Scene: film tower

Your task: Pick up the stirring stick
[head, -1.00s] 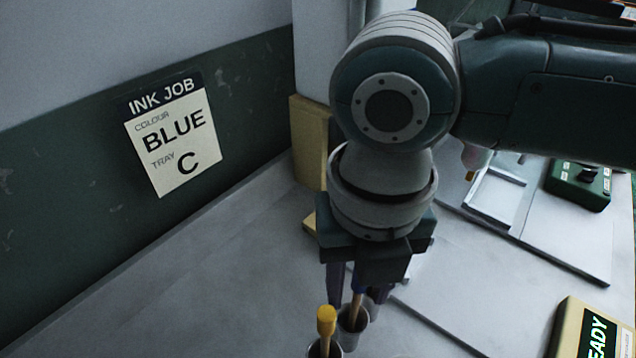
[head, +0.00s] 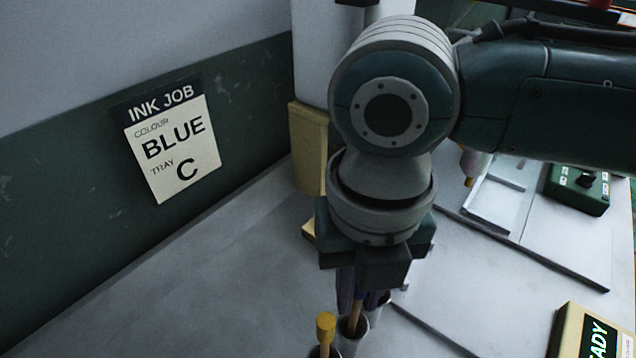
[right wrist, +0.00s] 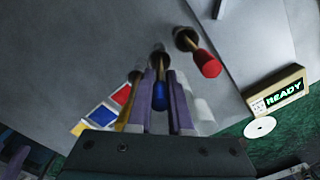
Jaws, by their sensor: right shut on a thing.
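A blue-ended stirring stick (right wrist: 159,97) stands between the purple fingers of my right gripper (right wrist: 161,78), which is shut on it. In the head view its wooden shaft (head: 355,317) goes down into the middle cup (head: 351,342), and its blue end is hidden by the fingers. My right gripper (head: 354,290) points down over that cup. A yellow-ended stick (head: 325,326) stands in the nearer cup beside it; it also shows in the right wrist view (right wrist: 124,101). A red-ended stick (right wrist: 208,64) stands on the other side. My left gripper is not in view.
A card on the wall (head: 173,143) reads INK JOB, COLOUR BLUE, TRAY C. A READY display (head: 592,335) stands at lower right, and a green control box (head: 577,188) farther back. A tan block (head: 307,148) stands by the pillar. The bench left of the cups is clear.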

